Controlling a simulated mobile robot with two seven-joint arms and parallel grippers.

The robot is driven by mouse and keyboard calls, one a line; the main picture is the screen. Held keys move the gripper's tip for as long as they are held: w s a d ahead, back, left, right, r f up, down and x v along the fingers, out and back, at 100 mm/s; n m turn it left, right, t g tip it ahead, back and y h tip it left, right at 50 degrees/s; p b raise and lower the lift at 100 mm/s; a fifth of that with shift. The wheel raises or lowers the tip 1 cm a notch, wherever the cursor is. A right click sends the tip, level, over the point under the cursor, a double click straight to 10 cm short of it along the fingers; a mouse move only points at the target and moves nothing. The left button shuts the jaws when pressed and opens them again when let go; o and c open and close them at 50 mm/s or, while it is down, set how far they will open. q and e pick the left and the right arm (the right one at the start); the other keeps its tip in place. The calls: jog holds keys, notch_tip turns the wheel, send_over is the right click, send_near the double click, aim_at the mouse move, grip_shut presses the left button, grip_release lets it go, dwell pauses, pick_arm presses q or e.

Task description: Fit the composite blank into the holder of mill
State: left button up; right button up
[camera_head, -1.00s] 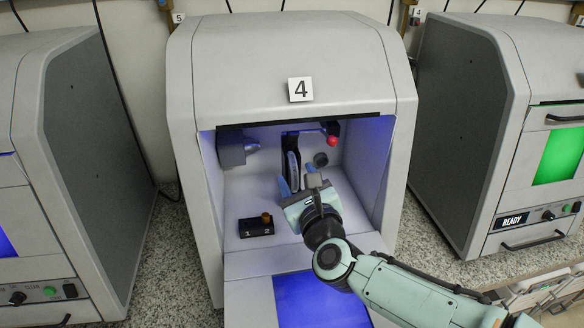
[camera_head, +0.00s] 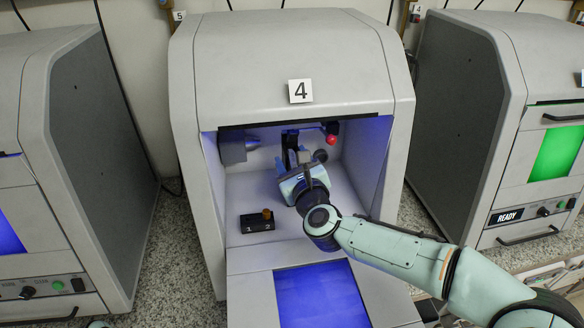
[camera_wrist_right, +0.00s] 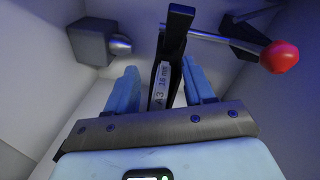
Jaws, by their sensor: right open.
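The holder (camera_head: 290,141) is a dark upright clamp at the back of the open mill (camera_head: 293,60) marked 4. In the right wrist view the holder (camera_wrist_right: 174,42) shows with a lever ending in a red knob (camera_wrist_right: 279,57). The composite blank (camera_wrist_right: 160,88) stands edge-on at the holder, with a label reading "A3 18 mm" on its rim. How deep it sits cannot be told. My right gripper (camera_head: 292,160) is inside the chamber, its open blue fingers on either side of the blank, apparently clear of it.
A small black block (camera_head: 257,222) marked 3, with a brown knob, sits on the chamber floor at left. A grey spindle (camera_head: 236,148) juts from the chamber's left wall. The lowered door (camera_head: 250,293) lies in front. Other mills stand on both sides.

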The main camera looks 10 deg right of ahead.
grip_shut()
jog(key=shift+s, duration=0.1)
